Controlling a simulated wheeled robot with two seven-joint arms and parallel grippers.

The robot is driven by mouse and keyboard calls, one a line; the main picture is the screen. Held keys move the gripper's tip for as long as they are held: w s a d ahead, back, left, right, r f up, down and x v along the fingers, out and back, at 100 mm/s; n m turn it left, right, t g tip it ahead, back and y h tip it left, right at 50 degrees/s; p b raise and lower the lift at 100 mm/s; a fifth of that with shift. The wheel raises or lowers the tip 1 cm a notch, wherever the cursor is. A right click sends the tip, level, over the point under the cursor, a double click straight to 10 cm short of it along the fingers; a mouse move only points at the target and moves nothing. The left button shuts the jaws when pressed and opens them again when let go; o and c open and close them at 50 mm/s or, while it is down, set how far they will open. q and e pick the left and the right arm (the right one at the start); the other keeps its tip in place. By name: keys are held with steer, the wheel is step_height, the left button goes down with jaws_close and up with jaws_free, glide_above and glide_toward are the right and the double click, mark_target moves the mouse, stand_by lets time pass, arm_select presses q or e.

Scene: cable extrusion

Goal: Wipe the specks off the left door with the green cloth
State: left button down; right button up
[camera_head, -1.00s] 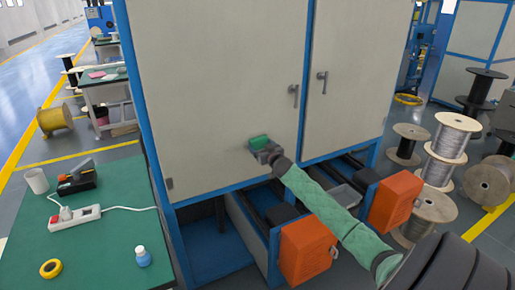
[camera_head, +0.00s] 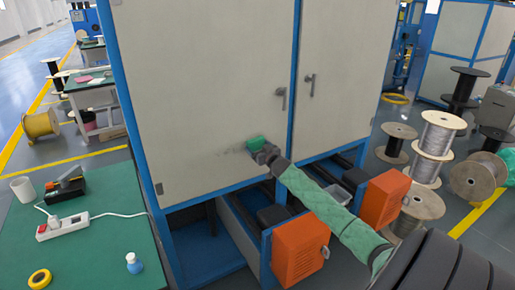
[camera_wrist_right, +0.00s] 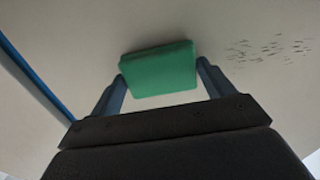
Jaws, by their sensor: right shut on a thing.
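The left door (camera_head: 200,95) is a pale cabinet panel in a blue frame. A patch of small dark specks (camera_head: 230,152) lies low on it, just left of my right gripper; the specks (camera_wrist_right: 268,48) also show in the right wrist view, to the right of the cloth. The green cloth (camera_head: 256,142) is a folded block in my right gripper (camera_head: 262,148), at the door's lower part. In the right wrist view the cloth (camera_wrist_right: 160,70) sits between both fingers, its far edge at the door surface; whether it presses there I cannot tell. My left gripper is not in view.
A door handle (camera_head: 281,97) stands out above and right of the cloth. Orange boxes (camera_head: 300,250) jut out below the doors, close to my right arm. A green table (camera_head: 95,255) at left holds a power strip (camera_head: 62,226), a cup and a small bottle.

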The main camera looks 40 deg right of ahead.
mark_target(222, 152)
steer(key=shift+w+a+r+p, duration=0.1)
steer(key=shift+w+a+p, duration=0.1)
steer(key=shift+a, duration=0.65)
steer(key=shift+w+a+f+p, duration=0.15)
steer(key=shift+w+a, duration=0.1)
steer(key=shift+a, duration=0.55)
steer(key=shift+w+a+r+p, duration=0.15)
steer(key=shift+w+a, duration=0.05)
steer(key=shift+a, duration=0.65)
steer(key=shift+w+a+p, duration=0.2)
steer(key=shift+w+a, duration=0.05)
steer(key=shift+a, duration=0.75)
steer(key=shift+w+a+p, duration=0.15)
steer(key=shift+w+a, duration=0.1)
steer(key=shift+a, duration=0.75)
steer(key=shift+w+a+p, duration=0.1)
steer(key=shift+w+a, duration=0.2)
steer(key=shift+a, duration=0.85)
steer(key=shift+w+a+p, duration=0.15)
steer(key=shift+w+a, duration=0.1)
steer(key=shift+a, duration=0.85)
steer(key=shift+w+a+p, duration=0.1)
steer(key=shift+w+a, duration=0.2)
steer(key=shift+a, duration=0.85)
steer(key=shift+w+a, duration=0.25)
steer(key=shift+a, duration=1.05)
steer(key=shift+w+a, duration=0.25)
steer(key=shift+a, duration=1.05)
